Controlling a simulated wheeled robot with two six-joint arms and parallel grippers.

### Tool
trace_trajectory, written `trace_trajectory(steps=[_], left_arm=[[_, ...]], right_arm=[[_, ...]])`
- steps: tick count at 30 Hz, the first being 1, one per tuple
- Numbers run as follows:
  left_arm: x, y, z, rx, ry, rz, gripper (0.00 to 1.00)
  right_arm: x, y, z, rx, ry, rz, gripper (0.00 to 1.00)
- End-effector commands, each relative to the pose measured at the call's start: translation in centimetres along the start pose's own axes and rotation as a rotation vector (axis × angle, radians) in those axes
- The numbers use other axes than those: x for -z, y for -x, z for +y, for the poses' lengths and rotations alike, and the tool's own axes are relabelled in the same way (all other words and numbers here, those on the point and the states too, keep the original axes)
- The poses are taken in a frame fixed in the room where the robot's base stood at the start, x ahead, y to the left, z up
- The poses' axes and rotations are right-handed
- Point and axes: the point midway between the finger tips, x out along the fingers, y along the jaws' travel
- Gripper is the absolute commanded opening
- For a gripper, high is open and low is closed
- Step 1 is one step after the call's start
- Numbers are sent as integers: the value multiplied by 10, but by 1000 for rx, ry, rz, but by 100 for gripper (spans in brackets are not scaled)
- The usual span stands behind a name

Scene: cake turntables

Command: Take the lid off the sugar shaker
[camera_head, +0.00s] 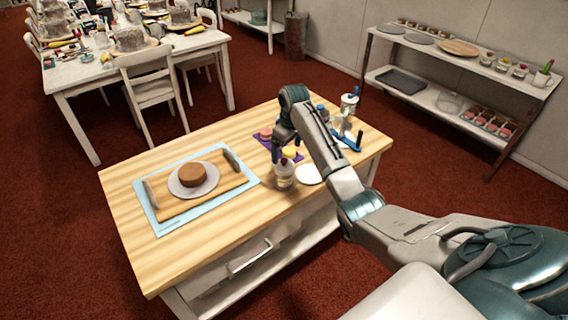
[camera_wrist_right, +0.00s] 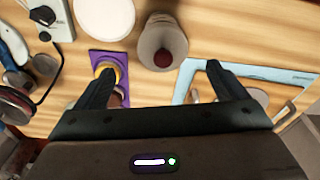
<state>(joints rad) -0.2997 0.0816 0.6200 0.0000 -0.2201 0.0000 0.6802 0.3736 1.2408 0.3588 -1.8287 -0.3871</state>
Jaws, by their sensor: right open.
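The sugar shaker (camera_head: 284,178) stands upright on the wooden table, a pale container with a dark red knob on top. In the right wrist view the shaker (camera_wrist_right: 162,32) is seen from above, its red knob (camera_wrist_right: 163,59) towards me. My right gripper (camera_head: 277,150) hangs just behind and above the shaker in the head view. In the right wrist view the gripper (camera_wrist_right: 160,70) has its fingers wide apart, with nothing between them; the shaker appears beyond the fingertips. Whether the lid sits loose or tight cannot be told. My left gripper is not in view.
A white plate (camera_head: 309,174) stands close beside the shaker. A purple mat (camera_wrist_right: 98,56) with round treats lies behind it. A light blue mat (camera_head: 170,224) with a board and brown cake (camera_head: 192,174) lies left. A corded device (camera_wrist_right: 42,19) is nearby.

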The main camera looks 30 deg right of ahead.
Motion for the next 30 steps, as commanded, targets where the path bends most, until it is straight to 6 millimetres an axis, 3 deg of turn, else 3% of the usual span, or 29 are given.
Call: trace_trajectory(steps=[8, 15, 24, 30], left_arm=[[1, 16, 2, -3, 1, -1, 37], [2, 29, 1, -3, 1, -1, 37], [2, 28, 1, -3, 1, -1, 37], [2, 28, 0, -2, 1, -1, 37]], right_arm=[[0, -22, -3, 2, -1, -3, 92], [0, -57, -5, 0, 0, -2, 92], [0, -64, -4, -2, 0, 0, 92], [0, -63, -4, -2, 0, 0, 53]])
